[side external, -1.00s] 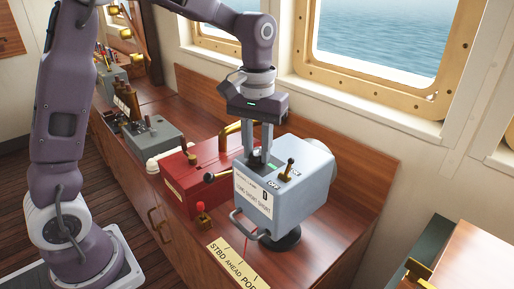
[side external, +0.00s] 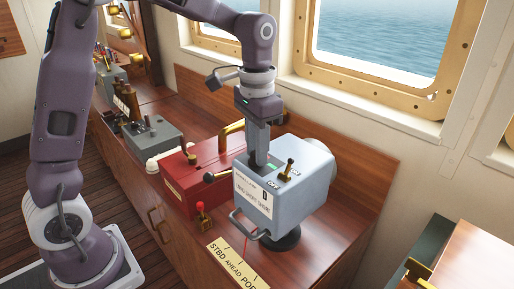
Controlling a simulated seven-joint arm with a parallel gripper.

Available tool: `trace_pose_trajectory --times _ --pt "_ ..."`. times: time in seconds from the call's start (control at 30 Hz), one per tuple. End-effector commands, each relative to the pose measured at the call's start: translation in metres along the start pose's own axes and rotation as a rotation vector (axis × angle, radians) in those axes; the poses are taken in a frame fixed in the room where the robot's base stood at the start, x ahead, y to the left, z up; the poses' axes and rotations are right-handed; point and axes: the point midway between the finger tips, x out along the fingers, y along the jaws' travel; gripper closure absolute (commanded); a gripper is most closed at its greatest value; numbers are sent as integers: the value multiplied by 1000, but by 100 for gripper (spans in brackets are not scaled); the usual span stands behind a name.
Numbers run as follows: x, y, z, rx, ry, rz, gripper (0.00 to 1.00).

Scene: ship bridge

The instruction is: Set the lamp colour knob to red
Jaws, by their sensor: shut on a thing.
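The signal lamp (side external: 312,195) is a pale blue-grey box with a white printed label (side external: 252,195) on its front. It stands on a dark round base on the wooden counter. My gripper (side external: 259,163) points straight down at the left part of the lamp's top. Its fingers are shut around the lamp colour knob, which they hide, so its pointing direction cannot be read. A small green mark (side external: 272,167) shows on the top just right of the fingers. A small brass lever with a dark ball (side external: 290,165) stands farther right on the top.
A red box (side external: 190,178) with a brass handle and a black-knobbed lever stands left of the lamp. A grey box (side external: 152,138) stands farther left. The counter right of the lamp is clear.

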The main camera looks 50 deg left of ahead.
Motion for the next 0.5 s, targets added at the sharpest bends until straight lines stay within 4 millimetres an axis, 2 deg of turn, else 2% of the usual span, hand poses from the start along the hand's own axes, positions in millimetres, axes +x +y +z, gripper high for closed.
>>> trace_pose_trajectory --times 0.47,0.5 --pt "-2 0 -1 11 5 0 100" --pt "-2 0 -1 11 5 0 70"
